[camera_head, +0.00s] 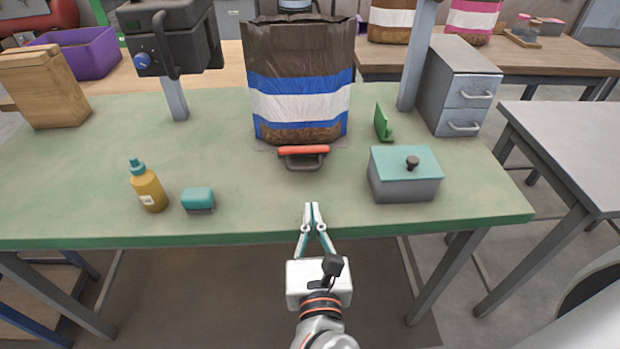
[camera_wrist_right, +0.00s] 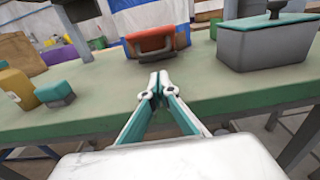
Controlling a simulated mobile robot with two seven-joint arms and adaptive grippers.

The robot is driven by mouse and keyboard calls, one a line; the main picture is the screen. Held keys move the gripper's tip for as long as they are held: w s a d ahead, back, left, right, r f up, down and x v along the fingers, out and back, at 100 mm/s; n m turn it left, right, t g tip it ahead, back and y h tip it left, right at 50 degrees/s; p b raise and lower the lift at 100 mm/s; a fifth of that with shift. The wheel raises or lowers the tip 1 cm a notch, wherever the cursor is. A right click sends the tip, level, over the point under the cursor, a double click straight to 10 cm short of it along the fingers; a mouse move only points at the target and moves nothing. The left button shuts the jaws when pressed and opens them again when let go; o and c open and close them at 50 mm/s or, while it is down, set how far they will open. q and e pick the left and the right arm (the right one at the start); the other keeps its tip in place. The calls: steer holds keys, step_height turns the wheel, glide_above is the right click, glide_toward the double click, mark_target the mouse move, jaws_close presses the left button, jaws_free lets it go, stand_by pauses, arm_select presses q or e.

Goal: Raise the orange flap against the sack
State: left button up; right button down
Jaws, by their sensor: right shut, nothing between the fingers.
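The sack (camera_head: 299,85) is brown with blue and white bands and stands upright on the green table. The orange flap (camera_head: 303,150) lies low at the foot of the sack, with a dark grey handle loop in front of it. In the right wrist view the flap (camera_wrist_right: 149,39) shows ahead of the fingers, in front of the blue and white bands. My right gripper (camera_head: 312,205) is shut and empty, near the table's front edge. It is in line with the flap and apart from it. My left gripper is not in view.
A grey box with a teal lid (camera_head: 404,172) stands right of the flap, and a green bracket (camera_head: 382,122) behind it. A mustard bottle (camera_head: 150,190) and a teal block (camera_head: 198,199) stand at the left. The table (camera_head: 245,205) is clear between gripper and flap.

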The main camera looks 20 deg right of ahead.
mark_target(309, 189)
steer(key=x, duration=1)
stand_by(0.4)
